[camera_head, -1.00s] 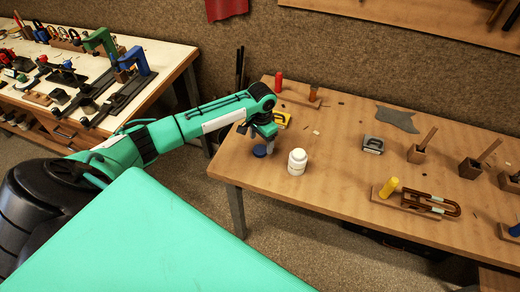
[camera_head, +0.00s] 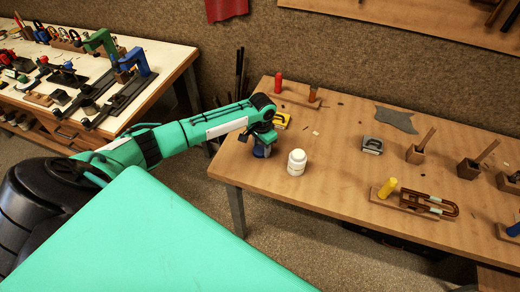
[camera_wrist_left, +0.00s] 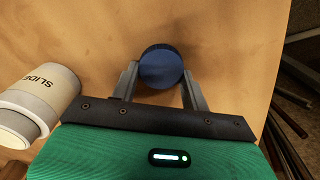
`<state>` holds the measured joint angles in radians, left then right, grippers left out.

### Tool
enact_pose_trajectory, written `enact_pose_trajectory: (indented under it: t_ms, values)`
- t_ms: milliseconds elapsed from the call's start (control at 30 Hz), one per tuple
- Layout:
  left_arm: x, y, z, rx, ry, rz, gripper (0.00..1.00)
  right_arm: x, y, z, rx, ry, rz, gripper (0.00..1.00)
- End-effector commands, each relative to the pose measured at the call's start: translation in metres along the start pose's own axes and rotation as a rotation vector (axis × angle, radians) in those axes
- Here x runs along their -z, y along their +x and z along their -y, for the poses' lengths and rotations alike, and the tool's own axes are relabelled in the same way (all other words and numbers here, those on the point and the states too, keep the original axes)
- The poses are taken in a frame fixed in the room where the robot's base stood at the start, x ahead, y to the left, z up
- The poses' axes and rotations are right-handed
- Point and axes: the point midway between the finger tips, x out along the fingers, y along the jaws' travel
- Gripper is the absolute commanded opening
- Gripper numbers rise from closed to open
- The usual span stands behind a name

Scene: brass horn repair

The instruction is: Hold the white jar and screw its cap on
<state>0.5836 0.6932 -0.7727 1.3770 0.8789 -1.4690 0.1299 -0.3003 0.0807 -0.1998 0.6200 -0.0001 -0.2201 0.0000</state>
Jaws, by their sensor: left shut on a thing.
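The white jar (camera_head: 297,162) stands upright on the wooden table near its front left corner. In the left wrist view the jar (camera_wrist_left: 47,95) is at the left, with "SLIDE" lettering on its side. The blue cap (camera_head: 261,151) is just left of the jar, apart from it. In the left wrist view the cap (camera_wrist_left: 161,67) sits between the two fingertips. My left gripper (camera_head: 262,146) points down at the cap and is shut on it; the gripper also shows in the left wrist view (camera_wrist_left: 162,78). My right gripper is not in view.
On the same table (camera_head: 330,193) are a yellow-black item (camera_head: 282,120), a grey box (camera_head: 372,145), a red cylinder (camera_head: 278,83) and a yellow-handled piece on a board (camera_head: 388,187). A tool bench (camera_head: 165,62) stands at the far left.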

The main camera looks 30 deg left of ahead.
Motion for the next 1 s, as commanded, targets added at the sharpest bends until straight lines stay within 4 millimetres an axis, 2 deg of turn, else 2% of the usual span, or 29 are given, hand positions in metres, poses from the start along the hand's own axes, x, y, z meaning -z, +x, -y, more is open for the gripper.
enact_pose_trajectory:
  t_ms: [267,467,567,800,1000]
  values:
    - [0.0,-0.005,0.0,0.0,0.0,-0.001,0.25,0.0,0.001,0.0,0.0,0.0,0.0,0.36]
    - [0.001,-0.029,0.0,0.0,0.002,-0.004,0.25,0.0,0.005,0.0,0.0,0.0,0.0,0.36]
    - [0.001,-0.051,0.001,0.002,0.001,-0.005,0.25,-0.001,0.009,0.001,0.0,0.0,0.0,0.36]
    - [0.001,-0.122,0.0,0.002,0.002,-0.006,0.25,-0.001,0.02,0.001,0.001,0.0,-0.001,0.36]
    - [0.001,-0.169,0.001,0.001,0.0,-0.005,0.25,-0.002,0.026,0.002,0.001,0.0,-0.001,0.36]
